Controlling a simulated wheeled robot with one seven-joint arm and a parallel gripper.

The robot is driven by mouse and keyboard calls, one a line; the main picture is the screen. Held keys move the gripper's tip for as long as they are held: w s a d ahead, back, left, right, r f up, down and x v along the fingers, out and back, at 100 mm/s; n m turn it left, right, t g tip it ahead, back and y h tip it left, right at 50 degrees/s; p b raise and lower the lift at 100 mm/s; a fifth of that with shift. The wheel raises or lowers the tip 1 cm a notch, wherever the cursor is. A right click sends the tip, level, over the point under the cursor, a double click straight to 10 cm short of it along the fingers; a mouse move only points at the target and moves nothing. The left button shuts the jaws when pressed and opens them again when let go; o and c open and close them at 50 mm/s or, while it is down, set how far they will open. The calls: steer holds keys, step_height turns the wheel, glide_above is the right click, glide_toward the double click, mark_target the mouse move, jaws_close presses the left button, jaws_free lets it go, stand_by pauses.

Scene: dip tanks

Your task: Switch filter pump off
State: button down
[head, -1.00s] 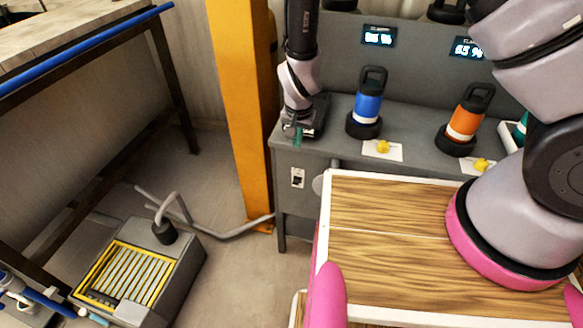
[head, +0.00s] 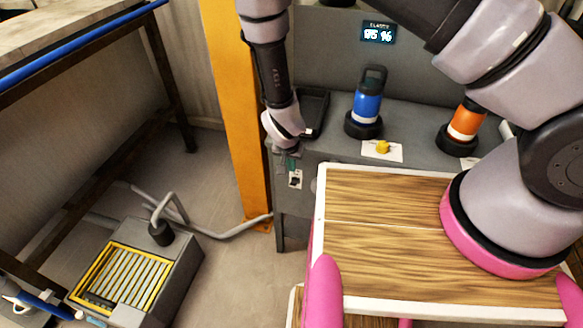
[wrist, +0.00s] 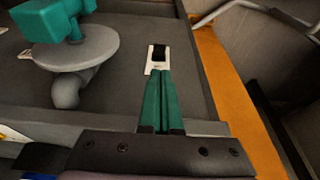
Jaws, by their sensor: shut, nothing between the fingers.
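A small switch with a white plate and a black rocker (head: 295,179) is on the grey cabinet's side, near its left edge. It also shows in the wrist view (wrist: 158,53), just beyond my fingertips. My gripper (wrist: 160,82) has green fingers pressed together with nothing between them. The fingertips overlap the lower edge of the white plate in the wrist view; I cannot tell whether they touch it. In the head view my gripper (head: 288,160) is by the cabinet's upper left edge, just above the switch. Which way the rocker is tipped is too small to tell.
An orange post (head: 232,110) stands close left of the cabinet. A grey disc with a pipe and a green block (wrist: 75,45) is left of the switch in the wrist view. A blue bottle (head: 367,103) stands on the cabinet top. A grey filter box (head: 140,270) is on the floor.

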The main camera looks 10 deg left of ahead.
mark_target(292, 184)
steer(key=x, duration=0.8)
steer(key=shift+s, duration=0.1)
steer(key=shift+s+t, duration=0.1)
steer(key=shift+t, duration=0.3)
steer(key=shift+s+f+t, duration=0.2)
steer(key=shift+s+t, duration=0.05)
steer(key=shift+t, duration=0.15)
steer(key=shift+s+a+f+t+h, duration=0.15)
steer(key=shift+s+t, duration=0.1)
steer(key=shift+t, duration=0.25)
steer(key=shift+s+d+f+t+h, duration=0.1)
steer(key=shift+s+f+t+h, duration=0.1)
steer(key=shift+t, duration=0.3)
steer(key=shift+s+a+f+t, duration=0.1)
steer(key=shift+f+t, duration=0.1)
steer(key=shift+t, duration=0.2)
steer(key=shift+s+f, duration=0.3)
steer(key=shift+f, duration=0.2)
steer(key=shift+w, duration=0.1)
